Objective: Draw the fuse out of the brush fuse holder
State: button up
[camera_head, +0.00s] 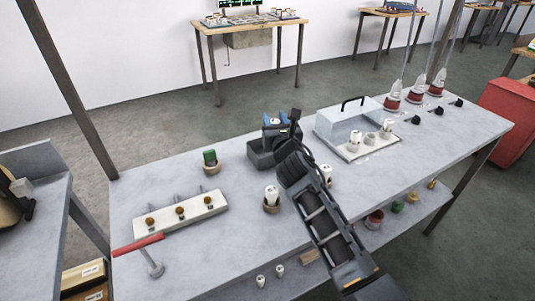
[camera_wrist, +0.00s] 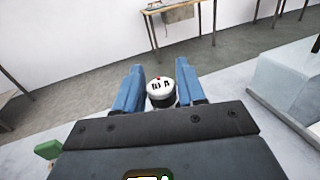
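My gripper (camera_head: 275,120) is over the middle of the lacquer table, its two blue fingers pointing away from me. In the wrist view the fingers (camera_wrist: 161,82) stand on either side of a white round fuse cap (camera_wrist: 160,93) with black marks and a red dot. The cap nearly fills the gap; I cannot tell whether the fingers press on it. A dark band shows just under the cap. The holder below it is hidden by my gripper, so I cannot tell whether the fuse sits in it.
A green-topped fuse (camera_head: 209,158) stands to the left, behind a pale block with several brown knobs (camera_head: 180,212). A white fuse in a round base (camera_head: 271,198) stands nearer. A clear cover (camera_head: 345,125) is at right. A red lever (camera_head: 138,245) is at front left.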

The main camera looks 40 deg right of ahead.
jog(key=o, duration=0.4)
jog(key=shift+o, duration=0.2)
jog(key=v, duration=0.7)
jog(key=shift+s+a, duration=0.25)
jog(key=shift+s, duration=0.1)
